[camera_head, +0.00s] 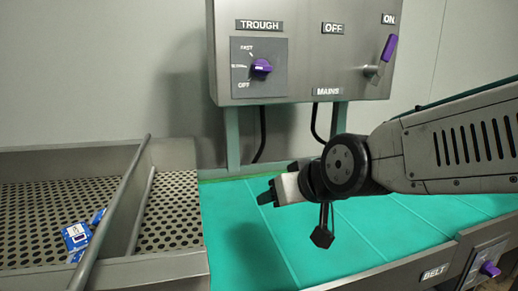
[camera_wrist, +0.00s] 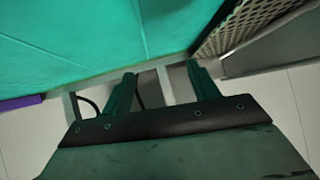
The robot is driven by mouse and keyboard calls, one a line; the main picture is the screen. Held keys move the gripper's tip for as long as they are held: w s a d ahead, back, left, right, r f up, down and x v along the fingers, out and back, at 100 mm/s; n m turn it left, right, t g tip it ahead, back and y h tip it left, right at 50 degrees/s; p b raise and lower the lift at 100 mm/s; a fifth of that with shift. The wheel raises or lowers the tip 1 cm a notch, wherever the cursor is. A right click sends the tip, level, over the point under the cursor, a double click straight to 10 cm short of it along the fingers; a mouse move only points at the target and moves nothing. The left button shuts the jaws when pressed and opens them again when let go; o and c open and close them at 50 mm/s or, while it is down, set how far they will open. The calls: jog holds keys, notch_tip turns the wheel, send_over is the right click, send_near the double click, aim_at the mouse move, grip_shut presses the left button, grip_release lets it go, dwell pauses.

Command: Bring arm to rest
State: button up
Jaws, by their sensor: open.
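My arm (camera_head: 440,145) reaches in from the right in the head view, above the green belt. My gripper (camera_head: 267,192) is at its left end, pointing left, with dark fingers and a light grey body. It is open, with nothing seen between the fingers. It appears clear of the belt, below the control box.
The control box (camera_head: 300,75) has a purple trough knob (camera_head: 261,66) and a purple mains lever (camera_head: 389,47). A perforated metal trough (camera_head: 50,205) holds blue packets (camera_head: 76,236) at left. The green belt (camera_head: 330,262) is bare. A purple belt knob (camera_head: 489,269) sits front right.

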jog(key=s+d+f+m+g+h, duration=0.2)
jog(key=s+d+g, duration=0.2)
jog(key=s+d, duration=0.6)
jog(key=s+d+f+m+g+h, duration=0.2)
jog(key=s+d+g+h, duration=0.1)
jog(key=s+d, duration=0.8)
jog(key=shift+d+f+m+g, duration=0.3)
jog(key=shift+d+g, duration=0.1)
